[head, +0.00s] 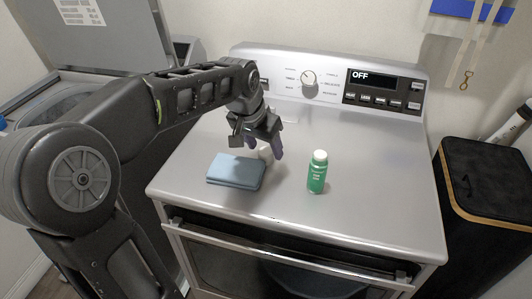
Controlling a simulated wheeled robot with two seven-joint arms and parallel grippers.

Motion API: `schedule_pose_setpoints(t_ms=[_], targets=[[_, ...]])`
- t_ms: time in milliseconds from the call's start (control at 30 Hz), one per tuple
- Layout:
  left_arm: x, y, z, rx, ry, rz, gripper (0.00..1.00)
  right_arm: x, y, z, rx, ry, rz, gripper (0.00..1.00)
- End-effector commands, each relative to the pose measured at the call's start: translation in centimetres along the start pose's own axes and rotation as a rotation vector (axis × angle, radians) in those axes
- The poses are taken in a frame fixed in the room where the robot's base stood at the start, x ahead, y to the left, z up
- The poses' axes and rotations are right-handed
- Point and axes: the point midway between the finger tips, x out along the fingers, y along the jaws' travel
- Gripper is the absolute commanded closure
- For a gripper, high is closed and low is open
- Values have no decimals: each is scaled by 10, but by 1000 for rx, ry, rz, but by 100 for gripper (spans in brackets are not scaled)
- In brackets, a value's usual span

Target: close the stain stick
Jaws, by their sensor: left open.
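A green bottle (317,176) with a white top (320,155) stands upright on the dryer top. It has small white lettering that I cannot read, and I cannot tell for sure that it is the stain stick. My left gripper (262,146) is open and points down over the dryer top, to the left of the bottle and apart from it. A small whitish object (265,152) shows between its fingers, partly hidden. I cannot tell what it is or whether the fingers touch it. My right gripper is not in view.
A folded blue cloth (235,171) lies left of the bottle, close to my left gripper. The dryer top (370,190) is clear right of the bottle. The control panel (330,85) rises at the back. A black bin (480,200) stands on the right.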

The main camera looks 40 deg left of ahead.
Motion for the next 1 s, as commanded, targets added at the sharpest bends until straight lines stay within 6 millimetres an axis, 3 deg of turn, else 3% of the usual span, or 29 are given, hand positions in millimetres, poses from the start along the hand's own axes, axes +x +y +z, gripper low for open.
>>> schedule_pose_setpoints(t_ms=[133,700,1000], targets=[[10,0,0,0,-1,1,41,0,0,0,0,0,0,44],[10,0,0,0,1,0,41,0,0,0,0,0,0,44],[10,0,0,0,1,0,65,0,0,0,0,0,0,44]])
